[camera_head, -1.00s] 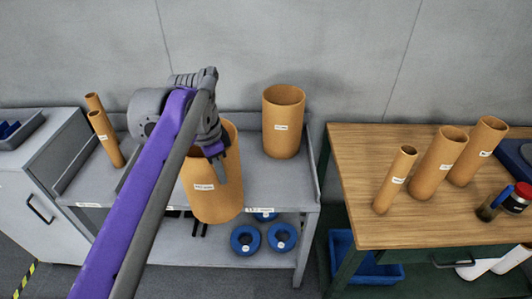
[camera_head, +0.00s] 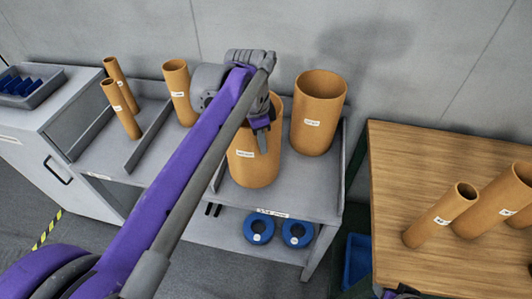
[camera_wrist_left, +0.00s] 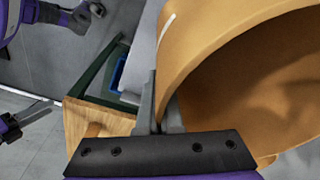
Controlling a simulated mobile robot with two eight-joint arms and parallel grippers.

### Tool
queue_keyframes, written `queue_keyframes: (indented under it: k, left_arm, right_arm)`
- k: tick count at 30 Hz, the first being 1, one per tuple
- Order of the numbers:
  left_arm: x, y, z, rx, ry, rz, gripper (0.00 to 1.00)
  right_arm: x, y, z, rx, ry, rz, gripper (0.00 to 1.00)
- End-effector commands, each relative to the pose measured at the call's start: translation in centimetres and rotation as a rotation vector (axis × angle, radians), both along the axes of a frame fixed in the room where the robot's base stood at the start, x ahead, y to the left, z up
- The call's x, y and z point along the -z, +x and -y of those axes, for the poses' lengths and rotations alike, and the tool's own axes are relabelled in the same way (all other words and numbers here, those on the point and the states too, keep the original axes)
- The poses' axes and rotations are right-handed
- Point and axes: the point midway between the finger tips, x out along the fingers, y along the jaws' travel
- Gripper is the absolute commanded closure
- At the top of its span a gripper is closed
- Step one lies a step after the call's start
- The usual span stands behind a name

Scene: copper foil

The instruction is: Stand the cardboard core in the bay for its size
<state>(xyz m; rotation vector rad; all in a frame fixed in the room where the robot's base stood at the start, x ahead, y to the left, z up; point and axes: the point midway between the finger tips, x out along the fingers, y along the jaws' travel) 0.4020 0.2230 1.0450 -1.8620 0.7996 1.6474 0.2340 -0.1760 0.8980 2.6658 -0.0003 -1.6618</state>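A large cardboard core (camera_head: 252,166) with a white label stands upright at the rack's (camera_head: 303,207) right-hand bay, in front of another large core (camera_head: 318,112). My left gripper (camera_head: 262,140) is at its rim. In the left wrist view its fingers (camera_wrist_left: 160,115) are shut on the wall of the core (camera_wrist_left: 210,45), whose open mouth faces the camera. Whether the core's base touches the shelf is hard to tell. A medium core (camera_head: 178,95) and two thin cores (camera_head: 120,108) stand in bays further left. A purple part of my right arm (camera_wrist_left: 12,130) shows in the left wrist view; its grip is unclear.
A wooden table (camera_head: 400,170) at the right bears several cores, including a thin one (camera_head: 440,215). Blue rings (camera_head: 259,229) lie on the rack's lower shelf. A low divider (camera_head: 148,135) separates the left bays. A grey tray (camera_head: 30,88) sits at far left.

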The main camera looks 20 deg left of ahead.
Motion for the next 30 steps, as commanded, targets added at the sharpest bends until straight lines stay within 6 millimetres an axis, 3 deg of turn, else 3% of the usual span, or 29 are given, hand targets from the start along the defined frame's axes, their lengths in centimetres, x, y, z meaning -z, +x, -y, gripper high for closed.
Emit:
queue_keyframes:
  k: [10,23,24,28,30]
  left_arm:
    - [4.0,0.1,0.0,0.000,0.001,0.001,1.00]
    - [4.6,0.0,0.0,0.000,0.001,0.001,1.00]
    - [4.6,0.1,0.0,0.000,0.000,0.000,0.90]
    - [4.5,0.1,0.0,0.000,0.000,0.000,0.67]
    - [4.5,0.1,0.0,0.000,0.000,0.000,0.67]
  right_arm:
    - [0.4,-0.1,0.0,0.000,0.000,-0.001,0.50]
    - [0.6,-0.1,0.0,0.000,0.000,-0.002,0.50]
    - [0.5,-0.1,0.0,0.000,0.000,-0.002,0.50]
    - [0.5,-0.1,0.0,0.000,0.000,-0.002,0.50]
    - [0.5,-0.1,0.0,0.000,0.000,-0.002,0.50]
